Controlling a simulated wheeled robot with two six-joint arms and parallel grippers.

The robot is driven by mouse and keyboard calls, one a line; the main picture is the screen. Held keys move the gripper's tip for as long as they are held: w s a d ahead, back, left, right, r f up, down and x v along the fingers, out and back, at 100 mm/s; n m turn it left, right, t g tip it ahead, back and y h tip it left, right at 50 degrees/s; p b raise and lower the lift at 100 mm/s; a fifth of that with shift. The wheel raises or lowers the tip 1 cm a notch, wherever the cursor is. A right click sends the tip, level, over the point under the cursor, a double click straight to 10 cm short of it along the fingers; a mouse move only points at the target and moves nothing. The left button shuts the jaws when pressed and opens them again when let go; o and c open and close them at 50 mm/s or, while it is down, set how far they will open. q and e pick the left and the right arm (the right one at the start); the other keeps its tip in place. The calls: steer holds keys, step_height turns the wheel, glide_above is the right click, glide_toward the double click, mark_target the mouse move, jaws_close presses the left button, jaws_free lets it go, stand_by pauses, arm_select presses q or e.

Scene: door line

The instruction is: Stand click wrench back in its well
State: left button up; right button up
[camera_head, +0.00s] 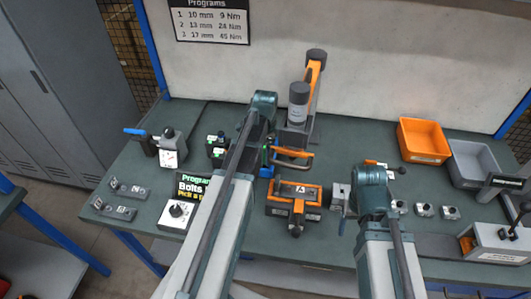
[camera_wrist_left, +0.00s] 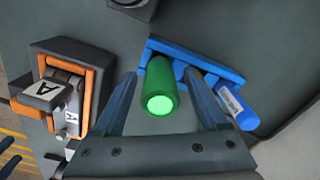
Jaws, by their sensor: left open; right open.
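A green upright cylinder with a bright green end (camera_wrist_left: 159,92) stands at a blue bracket (camera_wrist_left: 200,60) in the left wrist view. It may be the click wrench's handle; I cannot tell. A blue labelled cylinder (camera_wrist_left: 236,108) lies beside it. My left gripper (camera_wrist_left: 165,80) is open, its fingers on either side of the green cylinder with gaps. In the head view my left gripper (camera_head: 266,160) is mostly hidden by its arm, near small blue parts. My right gripper (camera_head: 341,200) is open, right of the orange fixture. I cannot make out a well clearly.
The orange fixture marked A (camera_head: 294,196) stands between my arms, also in the left wrist view (camera_wrist_left: 72,92). An orange-armed stand (camera_head: 306,105) rises behind. Orange (camera_head: 424,158) and grey bins are at right. A blue-handled tool (camera_head: 135,131) sits on a stand at left.

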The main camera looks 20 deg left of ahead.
arm_select(q)
step_height(320, 180, up, 9)
steer(key=p, duration=0.8)
steer(key=shift+r, duration=0.15)
arm_select(e)
step_height(320, 180, up, 9)
steer(key=shift+r, duration=0.15)
